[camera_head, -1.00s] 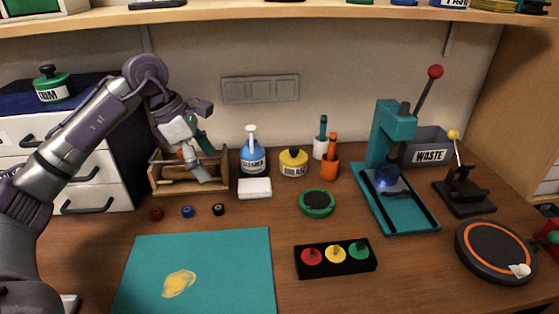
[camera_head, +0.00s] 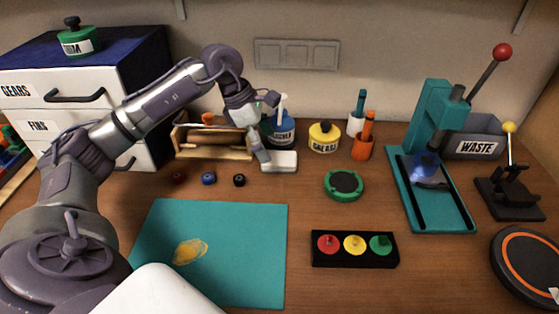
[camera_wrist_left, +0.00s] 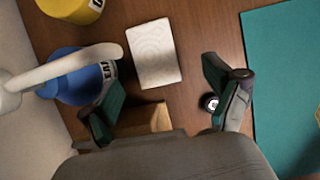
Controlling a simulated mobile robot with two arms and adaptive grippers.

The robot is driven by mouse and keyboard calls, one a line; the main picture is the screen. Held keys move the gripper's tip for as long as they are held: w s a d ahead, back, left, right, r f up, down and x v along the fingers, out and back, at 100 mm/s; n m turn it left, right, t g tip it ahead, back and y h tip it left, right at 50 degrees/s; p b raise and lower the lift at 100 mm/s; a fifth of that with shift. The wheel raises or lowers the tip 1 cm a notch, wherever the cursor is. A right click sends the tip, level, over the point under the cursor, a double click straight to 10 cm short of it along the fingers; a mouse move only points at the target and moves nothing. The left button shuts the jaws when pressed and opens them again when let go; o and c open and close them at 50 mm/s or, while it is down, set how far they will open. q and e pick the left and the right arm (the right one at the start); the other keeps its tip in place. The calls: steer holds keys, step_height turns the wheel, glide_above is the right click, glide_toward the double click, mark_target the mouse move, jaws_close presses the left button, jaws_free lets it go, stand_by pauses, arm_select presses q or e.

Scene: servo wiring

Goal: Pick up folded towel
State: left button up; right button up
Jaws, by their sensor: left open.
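The folded towel (camera_head: 280,162) is a small white block lying flat on the wooden table, in front of the blue cleaner bottle (camera_head: 279,127). It also shows in the left wrist view (camera_wrist_left: 154,53), ahead of the fingers and not between them. My left gripper (camera_head: 262,156) is at the towel's left end in the head view, pointing down. In the left wrist view the two fingers (camera_wrist_left: 172,100) are spread wide and empty. Whether a finger touches the towel cannot be told. My right gripper is not in view.
The cleaner bottle's white nozzle (camera_wrist_left: 85,67) reaches close to one finger. A wooden tray (camera_head: 212,152) stands left of the towel. Several small round caps (camera_head: 208,178) lie in front. A yellow grease pot (camera_head: 323,138) stands right; a teal mat (camera_head: 240,250) lies nearer.

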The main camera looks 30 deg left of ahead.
mark_target(275, 158)
arm_select(q)
steer(key=x, duration=0.5)
steer(key=shift+w+a+p, duration=0.15)
steer(key=shift+w+p, duration=0.15)
steer(key=shift+p, duration=0.05)
steer(key=c, duration=1)
steer(key=shift+r, duration=0.1)
